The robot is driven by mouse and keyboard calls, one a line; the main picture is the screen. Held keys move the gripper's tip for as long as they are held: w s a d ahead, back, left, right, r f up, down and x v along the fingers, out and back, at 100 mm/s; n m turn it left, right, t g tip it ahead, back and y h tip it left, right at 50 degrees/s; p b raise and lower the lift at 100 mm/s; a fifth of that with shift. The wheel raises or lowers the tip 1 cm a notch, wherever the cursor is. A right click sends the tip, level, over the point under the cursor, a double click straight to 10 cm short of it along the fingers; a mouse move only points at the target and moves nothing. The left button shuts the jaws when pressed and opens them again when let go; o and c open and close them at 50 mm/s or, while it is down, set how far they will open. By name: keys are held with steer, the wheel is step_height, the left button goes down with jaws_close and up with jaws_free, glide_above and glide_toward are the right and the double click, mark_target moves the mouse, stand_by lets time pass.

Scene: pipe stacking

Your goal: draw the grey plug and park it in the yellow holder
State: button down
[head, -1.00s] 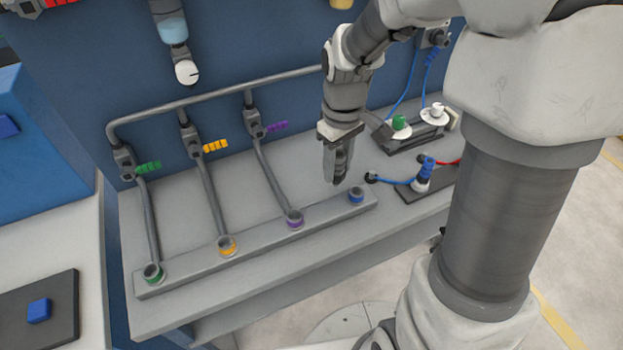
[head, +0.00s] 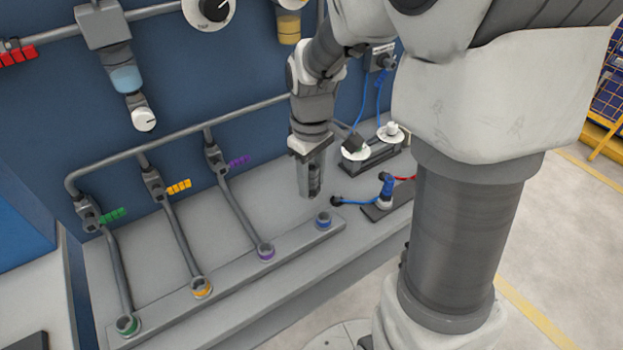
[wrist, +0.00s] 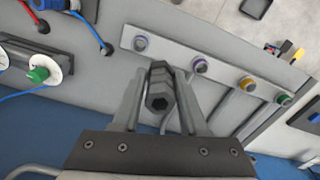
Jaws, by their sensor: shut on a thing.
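My gripper (wrist: 160,78) is shut on a grey six-sided plug (wrist: 159,90), whose end shows between the fingers in the wrist view. In the head view my gripper (head: 310,190) points down above the bench, behind the blue-ringed socket, and its fingers mostly hide the plug. The yellow holder (head: 201,288) is a yellow-ringed socket on the grey rail, between the green and purple ones. It also shows in the wrist view (wrist: 247,84), off to the right of the plug. The plug is apart from it.
The rail (head: 232,276) also carries green (head: 127,325), purple (head: 265,252) and blue (head: 323,219) ringed sockets. Grey pipes with coloured handles run behind it. A socket block (head: 375,153) with cables stands at right, near a blue connector (head: 387,187). The blue wall is behind.

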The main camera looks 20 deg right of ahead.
mark_target(312, 168)
steer(key=shift+r+p, duration=2.2)
steer(key=shift+r, duration=0.75)
steer(key=shift+s, duration=0.1)
